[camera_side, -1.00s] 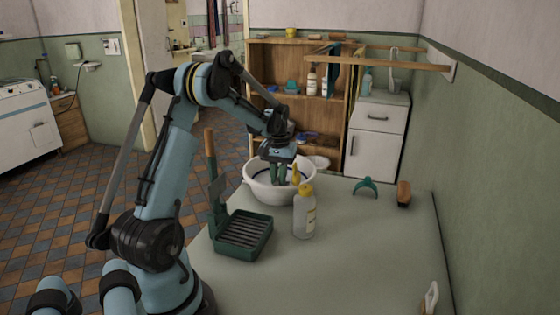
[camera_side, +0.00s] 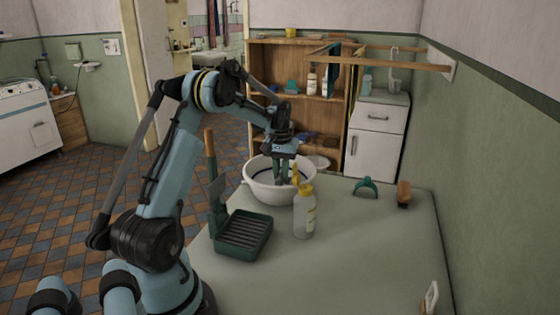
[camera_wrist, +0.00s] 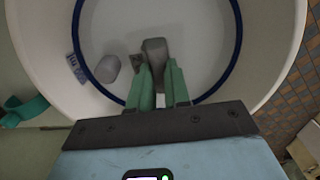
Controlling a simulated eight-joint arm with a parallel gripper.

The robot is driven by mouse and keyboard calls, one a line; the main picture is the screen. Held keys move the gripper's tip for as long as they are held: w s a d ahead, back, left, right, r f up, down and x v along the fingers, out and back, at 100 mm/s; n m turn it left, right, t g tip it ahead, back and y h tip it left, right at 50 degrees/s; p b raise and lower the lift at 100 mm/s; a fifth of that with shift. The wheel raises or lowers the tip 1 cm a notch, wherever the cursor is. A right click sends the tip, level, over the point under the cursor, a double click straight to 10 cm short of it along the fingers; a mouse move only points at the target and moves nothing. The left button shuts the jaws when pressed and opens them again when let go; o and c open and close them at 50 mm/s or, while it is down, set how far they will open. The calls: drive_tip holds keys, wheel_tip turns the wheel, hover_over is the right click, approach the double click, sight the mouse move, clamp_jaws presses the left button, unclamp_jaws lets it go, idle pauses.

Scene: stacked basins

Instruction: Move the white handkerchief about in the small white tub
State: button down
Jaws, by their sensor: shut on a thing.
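The small white tub (camera_side: 258,190) stands at the far end of the table, and its white wall (camera_wrist: 40,45) and a blue ring inside show in the wrist view. My gripper (camera_side: 286,181) reaches down into the tub; its green fingers (camera_wrist: 158,66) are shut on a greyish, cloth-like bundle (camera_wrist: 154,48), which I take for the white handkerchief. The bundle sticks out beyond the fingertips over the tub floor. The part between the fingers is largely hidden. In the side view the tub wall hides the handkerchief.
A pale rounded lump (camera_wrist: 103,68) lies in the tub left of the fingers. A yellow-topped bottle (camera_side: 304,212) stands close in front of the tub. A green ridged tray (camera_side: 243,235) is at left; a teal curved item (camera_side: 367,187) and brush (camera_side: 404,194) are at right.

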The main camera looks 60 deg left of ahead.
drive_tip(key=shift+d, duration=0.1)
drive_tip(key=shift+s+d, duration=0.95)
drive_tip(key=shift+d, duration=0.05)
drive_tip(key=shift+a, duration=0.1)
drive_tip(key=shift+w+a, duration=0.95)
drive_tip(key=shift+a, duration=0.05)
drive_tip(key=shift+s+d, duration=0.95)
drive_tip(key=shift+d, duration=0.15)
drive_tip(key=shift+a, duration=0.1)
idle(0.6)
